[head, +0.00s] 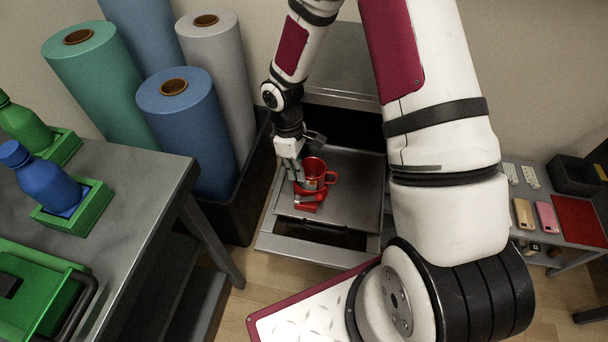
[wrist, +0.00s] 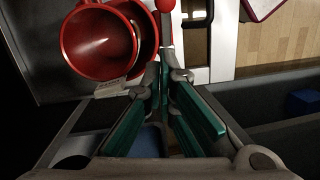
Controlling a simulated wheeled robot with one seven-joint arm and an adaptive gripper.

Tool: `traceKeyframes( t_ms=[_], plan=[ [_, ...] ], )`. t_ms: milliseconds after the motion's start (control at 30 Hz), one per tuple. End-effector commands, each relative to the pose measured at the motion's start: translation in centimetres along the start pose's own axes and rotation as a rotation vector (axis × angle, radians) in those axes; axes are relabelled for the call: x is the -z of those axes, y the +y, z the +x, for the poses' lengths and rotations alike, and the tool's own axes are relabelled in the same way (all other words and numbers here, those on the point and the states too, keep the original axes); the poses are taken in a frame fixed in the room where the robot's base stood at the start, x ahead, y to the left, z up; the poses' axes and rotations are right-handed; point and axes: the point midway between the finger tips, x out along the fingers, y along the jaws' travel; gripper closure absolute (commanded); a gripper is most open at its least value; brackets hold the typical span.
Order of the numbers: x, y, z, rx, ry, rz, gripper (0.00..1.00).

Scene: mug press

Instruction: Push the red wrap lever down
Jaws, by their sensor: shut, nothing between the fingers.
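A red mug (head: 313,168) stands on the grey metal platform of the press, and its open mouth shows at the upper left of the wrist view (wrist: 97,42). A red part (head: 305,207) sits just in front of the mug. In the wrist view a red ball knob (wrist: 165,5) on a thin stem, which looks like the wrap lever, shows at the top edge, right of the mug. My gripper (head: 295,177) is shut and empty, pointing down close to the left side of the mug. Its green-padded fingers (wrist: 167,80) lie below the knob in the wrist view, apart from it. The lever's full tilt is hidden.
Several large rolls (head: 187,115) stand left of the press in a dark bin. A grey table (head: 130,195) with bottles in green holders is at the left. A small table (head: 580,222) with phones stands at the right.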

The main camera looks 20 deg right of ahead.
Motion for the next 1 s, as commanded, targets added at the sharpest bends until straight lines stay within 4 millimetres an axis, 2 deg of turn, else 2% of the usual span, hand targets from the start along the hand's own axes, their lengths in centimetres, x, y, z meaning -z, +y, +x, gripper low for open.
traceKeyframes(
  t_ms=[33,200,400,600,1000],
  plan=[
    [-0.4,0.3,-1.5,-0.005,0.002,0.007,1.0],
    [-0.8,0.3,-5.0,-0.004,0.002,0.006,1.0],
    [-1.1,0.3,-7.8,-0.002,0.0,0.006,1.0],
    [-1.3,0.3,-8.8,-0.001,-0.001,0.003,1.0],
    [-0.8,0.2,-8.7,0.004,0.006,0.001,1.0]
  ],
)
